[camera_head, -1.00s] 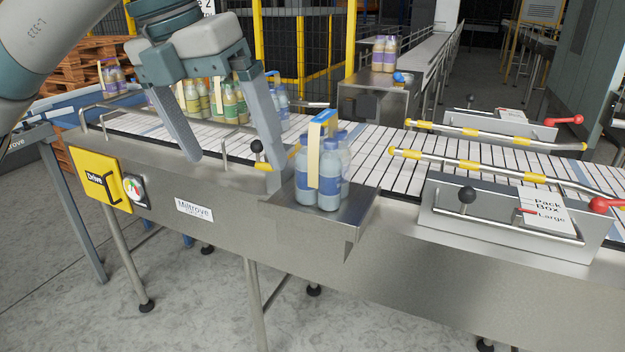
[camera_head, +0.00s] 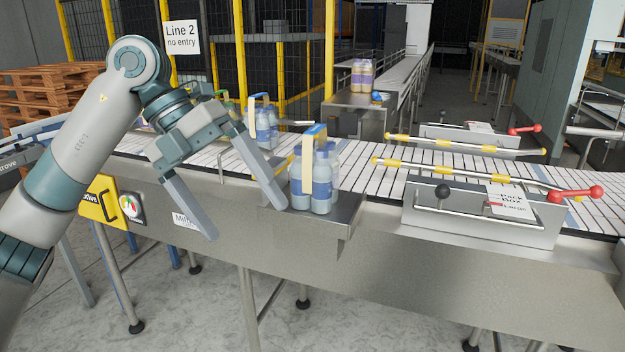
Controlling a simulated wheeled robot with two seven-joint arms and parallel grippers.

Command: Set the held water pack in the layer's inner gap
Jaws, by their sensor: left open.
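A water pack (camera_head: 316,180) of clear bottles with blue labels, a blue top and a pale yellow strap stands upright on a small steel side shelf (camera_head: 340,222) at the conveyor's front edge. My left gripper (camera_head: 245,222) is open and empty, just left of this pack, its fingers pointing down. The gap between the fingers holds nothing. Another blue-labelled pack (camera_head: 264,124) stands on the conveyor behind. My right gripper is not in view. I see no layer with an inner gap.
The slatted conveyor (camera_head: 365,165) runs across behind the shelf. Rails with yellow sleeves and red knobs (camera_head: 575,194) flank it on the right. A purple-labelled pack (camera_head: 362,76) stands on a steel stand at the back. Green-topped packs are partly hidden behind my arm.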

